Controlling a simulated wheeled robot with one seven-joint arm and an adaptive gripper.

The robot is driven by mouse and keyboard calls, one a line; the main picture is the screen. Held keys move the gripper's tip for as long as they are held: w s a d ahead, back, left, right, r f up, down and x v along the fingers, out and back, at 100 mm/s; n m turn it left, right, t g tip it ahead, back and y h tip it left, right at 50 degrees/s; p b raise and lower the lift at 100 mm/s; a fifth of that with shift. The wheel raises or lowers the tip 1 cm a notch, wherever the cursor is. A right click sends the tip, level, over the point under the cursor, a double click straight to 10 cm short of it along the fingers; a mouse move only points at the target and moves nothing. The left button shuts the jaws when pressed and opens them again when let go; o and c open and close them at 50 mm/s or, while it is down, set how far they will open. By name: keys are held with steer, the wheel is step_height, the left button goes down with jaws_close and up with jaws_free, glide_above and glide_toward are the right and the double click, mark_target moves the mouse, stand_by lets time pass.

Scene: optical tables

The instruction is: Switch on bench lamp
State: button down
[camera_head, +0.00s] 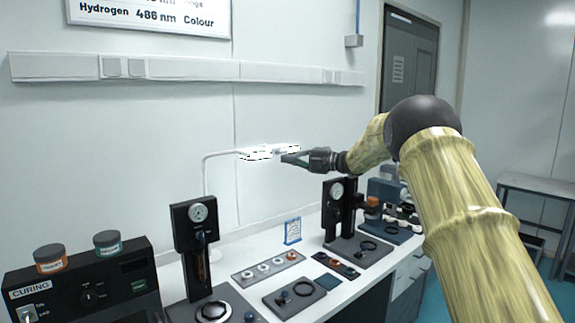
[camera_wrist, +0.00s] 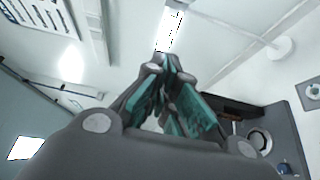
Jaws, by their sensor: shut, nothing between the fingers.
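The bench lamp (camera_head: 255,154) has a thin white stem rising from the bench and bending right into a flat bar-shaped head. Its head looks bright white, and it also shows as a bright strip (camera_wrist: 170,28) beyond my fingertips in the wrist view. My gripper (camera_head: 287,158) is shut and empty at the right end of the lamp head, overlapping it in the head view. In the wrist view the fingertips (camera_wrist: 165,64) meet just below the strip. I cannot tell whether they touch it. No switch is clearly visible.
Below stand two black gauge stands (camera_head: 190,235) (camera_head: 338,205), a grey tray with rings (camera_head: 268,266) and a small blue-framed card (camera_head: 292,231). A black curing unit (camera_head: 85,290) with two jars on top is at left. The wall trunking (camera_head: 190,69) runs above the lamp.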

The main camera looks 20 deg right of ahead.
steer(key=s+d+b, duration=0.2)
steer(key=d, duration=0.5)
steer(key=shift+d+f+b, duration=0.2)
steer(key=shift+f+b, duration=0.05)
steer(key=shift+b, duration=0.05)
steer(key=shift+s+a+r, duration=0.1)
